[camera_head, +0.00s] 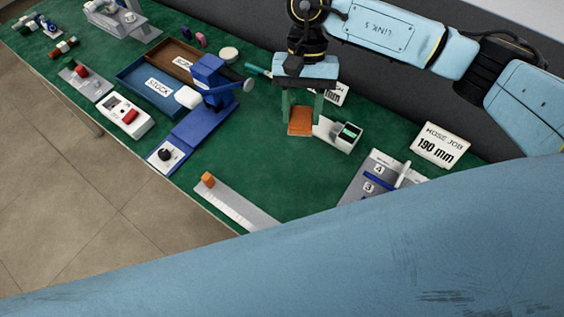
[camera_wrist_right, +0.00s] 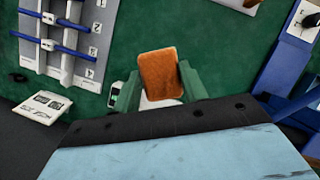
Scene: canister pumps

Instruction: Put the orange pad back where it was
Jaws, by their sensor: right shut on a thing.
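The orange pad (camera_head: 300,122) is a small flat rectangular block between the green fingertips of my right gripper (camera_head: 301,108). In the right wrist view the orange pad (camera_wrist_right: 162,75) sits between the two fingers (camera_wrist_right: 160,90), which are shut on it. I cannot tell for sure whether the pad touches anything below. A small white device with a green-lit display (camera_head: 348,137) and a pale plate (camera_head: 324,128) stand just right of the pad. My left gripper is not in view.
A blue press (camera_head: 210,85), a blue STOCK tray (camera_head: 150,90) and a brown tray (camera_head: 176,58) stand left. A ruler plate (camera_head: 235,207) with an orange block (camera_head: 208,179) lies in front. A grey numbered rack (camera_head: 376,177) and a 190 mm card (camera_head: 440,145) are right. Green mat (camera_head: 270,165) between is clear.

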